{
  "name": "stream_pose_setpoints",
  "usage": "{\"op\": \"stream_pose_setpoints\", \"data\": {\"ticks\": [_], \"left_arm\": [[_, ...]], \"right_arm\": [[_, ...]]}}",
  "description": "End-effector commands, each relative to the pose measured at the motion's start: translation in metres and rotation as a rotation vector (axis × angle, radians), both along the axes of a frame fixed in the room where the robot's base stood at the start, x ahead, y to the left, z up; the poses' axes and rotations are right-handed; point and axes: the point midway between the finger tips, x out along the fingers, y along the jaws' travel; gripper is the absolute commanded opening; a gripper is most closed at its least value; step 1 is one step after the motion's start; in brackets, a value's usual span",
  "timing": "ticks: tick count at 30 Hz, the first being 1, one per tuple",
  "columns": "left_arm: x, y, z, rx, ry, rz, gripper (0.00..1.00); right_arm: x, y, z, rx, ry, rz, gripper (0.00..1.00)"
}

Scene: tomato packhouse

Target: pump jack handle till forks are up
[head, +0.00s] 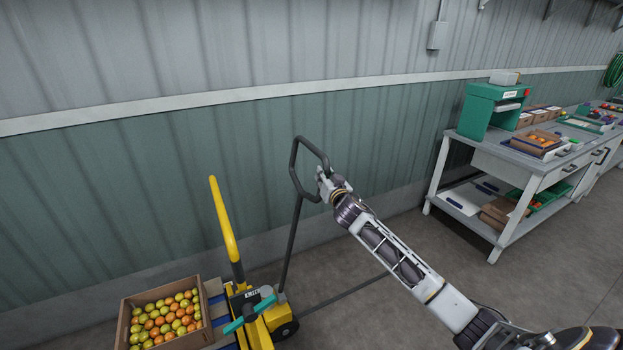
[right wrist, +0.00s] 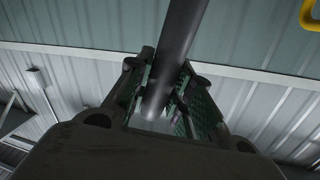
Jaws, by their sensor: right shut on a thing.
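The pallet jack (head: 262,318) is yellow and stands at the lower middle of the head view. Its dark handle (head: 291,240) rises from the jack, leaning slightly right, and ends in a loop grip. My right gripper (head: 326,186) is shut on the right side of the loop. In the right wrist view the handle bar (right wrist: 172,60) runs between the fingers of my right gripper (right wrist: 170,103). A box of tomatoes (head: 125,322) sits on the pallet side of the jack. The forks are hidden, so their height cannot be told. My left gripper is not in view.
A yellow post (head: 222,220) stands left of the handle. A green-and-white wall runs close behind the jack. A workbench (head: 520,160) with a green machine (head: 481,110) and several trays stands at the right.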

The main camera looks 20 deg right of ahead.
Motion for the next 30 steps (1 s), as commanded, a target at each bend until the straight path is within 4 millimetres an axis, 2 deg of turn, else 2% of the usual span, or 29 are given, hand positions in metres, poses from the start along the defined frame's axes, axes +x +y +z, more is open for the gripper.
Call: {"op": "stream_pose_setpoints", "data": {"ticks": [1, 11, 18, 22, 30], "left_arm": [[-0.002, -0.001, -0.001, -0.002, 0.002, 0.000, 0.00], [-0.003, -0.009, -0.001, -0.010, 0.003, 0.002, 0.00], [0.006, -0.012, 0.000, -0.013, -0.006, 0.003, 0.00], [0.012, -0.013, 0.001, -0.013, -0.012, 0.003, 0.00], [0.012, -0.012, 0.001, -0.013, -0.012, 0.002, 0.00]], "right_arm": [[-0.001, -0.011, -0.014, 0.013, 0.020, -0.005, 0.00], [0.001, -0.072, -0.033, 0.096, 0.023, -0.002, 0.00], [0.001, -0.110, -0.043, 0.153, 0.018, -0.005, 0.00], [0.000, -0.117, -0.045, 0.166, 0.014, -0.004, 0.00], [0.000, -0.117, -0.044, 0.167, 0.013, -0.004, 0.00]]}}
